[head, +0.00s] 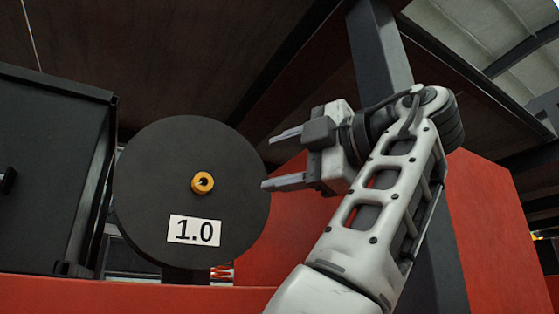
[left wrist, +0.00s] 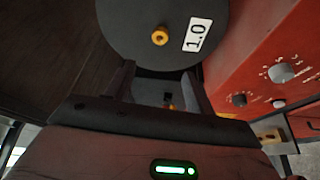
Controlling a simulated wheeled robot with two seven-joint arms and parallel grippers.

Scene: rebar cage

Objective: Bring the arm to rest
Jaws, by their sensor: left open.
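My left gripper (head: 268,162) is raised in the middle of the head view, its two fingers apart and pointing left. It is open and nothing shows between the fingers. Its fingertips appear beside the right edge of a round black disc with a "1.0" label; the gap in depth is hard to judge. In the left wrist view the open fingers of the left gripper (left wrist: 158,84) point toward the disc. My right gripper is in neither view.
The black disc (head: 160,165) has a yellow hub (head: 202,183). A black cabinet (head: 50,170) stands at left, and a red panel (head: 490,220) and a grey post (head: 380,50) at right. The left wrist view shows a red control panel (left wrist: 265,45) with several knobs.

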